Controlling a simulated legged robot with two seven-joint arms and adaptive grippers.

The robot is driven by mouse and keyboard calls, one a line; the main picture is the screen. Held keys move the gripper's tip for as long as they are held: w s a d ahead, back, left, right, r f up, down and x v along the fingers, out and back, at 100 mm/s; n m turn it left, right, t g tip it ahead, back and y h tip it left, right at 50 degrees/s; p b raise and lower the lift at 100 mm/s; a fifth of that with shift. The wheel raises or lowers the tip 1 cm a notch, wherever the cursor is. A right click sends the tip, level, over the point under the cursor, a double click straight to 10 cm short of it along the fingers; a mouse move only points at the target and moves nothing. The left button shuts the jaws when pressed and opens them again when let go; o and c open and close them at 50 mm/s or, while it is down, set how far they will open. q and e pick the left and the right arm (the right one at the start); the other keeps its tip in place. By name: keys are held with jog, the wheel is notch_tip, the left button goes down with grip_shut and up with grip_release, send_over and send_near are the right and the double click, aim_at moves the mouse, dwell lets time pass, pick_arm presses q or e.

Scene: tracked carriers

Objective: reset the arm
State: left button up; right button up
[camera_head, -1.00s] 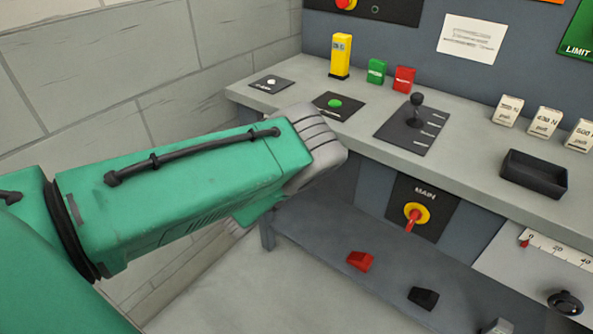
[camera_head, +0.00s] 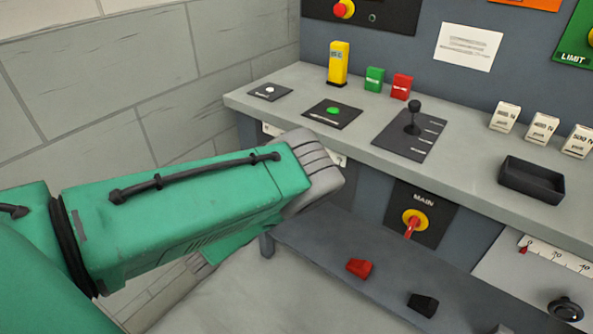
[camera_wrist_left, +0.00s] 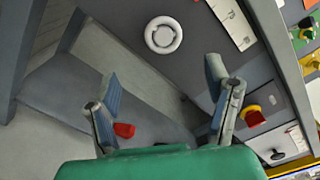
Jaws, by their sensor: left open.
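My left arm (camera_head: 190,205) comes in from the left in the head view. Its grey wrist end is at the front of the bench, left of the main switch. My left gripper (camera_wrist_left: 163,78) shows in the wrist view with its two fingers wide apart and nothing between them. In the head view the gripper is mostly hidden behind the arm. My right gripper is in neither view.
The bench (camera_head: 455,185) carries a lever plate (camera_head: 400,143), a green button (camera_head: 334,110), colored blocks and a black tray (camera_head: 532,180). Below are the red-handled main switch (camera_head: 414,220), a red block (camera_head: 359,268) and a black block (camera_head: 422,304). A white ring (camera_wrist_left: 163,35) shows in the wrist view.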

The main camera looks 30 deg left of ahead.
pick_arm(q)
jog(key=s+f+n+g+y, duration=0.4)
jog(key=s+f+n+g, duration=0.6)
jog(key=n, duration=0.5)
jog(key=s+d+n+g+h, duration=0.1)
jog(key=s+d+n+g, duration=0.2)
jog(key=s, duration=0.6)
jog(key=s+d+r+n+g+h, duration=0.1)
jog(key=s+d+n+g, duration=0.3)
jog(key=s+d+n, duration=0.3)
jog(key=shift+s+d+r+h, duration=0.15)
jog(key=shift+s+r+h, duration=0.2)
jog(key=shift+s, duration=0.5)
jog(key=shift+w+f, duration=0.1)
